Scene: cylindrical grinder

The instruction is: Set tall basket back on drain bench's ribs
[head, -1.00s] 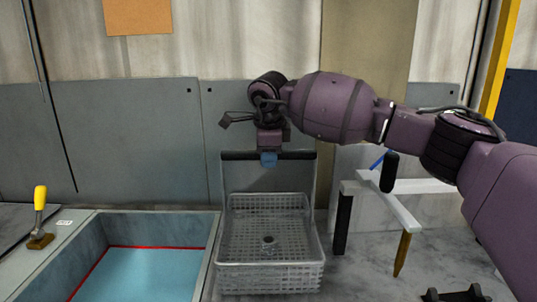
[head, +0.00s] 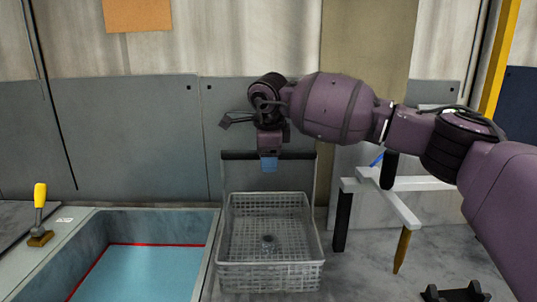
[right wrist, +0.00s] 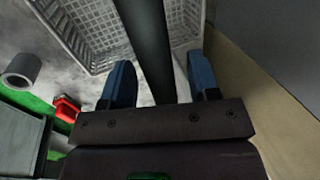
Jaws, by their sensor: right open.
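The tall basket (head: 270,276) is a pale grey mesh box standing upright right of the tank, with a high frame behind it topped by a dark bar (head: 240,155). What lies directly under it is hidden, and I cannot make out the drain bench's ribs. My right gripper (head: 268,165) points down at the middle of the bar, its blue fingers open. In the right wrist view, the dark bar (right wrist: 146,45) runs between the two fingers (right wrist: 161,82), with the basket's mesh (right wrist: 85,35) beyond. Contact with the bar cannot be told. My left gripper is out of view.
A tank (head: 212,250) with blue liquid and a red line is at the left. A yellow-handled lever (head: 40,200) stands on its left side. A white bracket (head: 400,208) with dark and brown legs is at the right. A grey panelled wall (head: 130,130) is behind.

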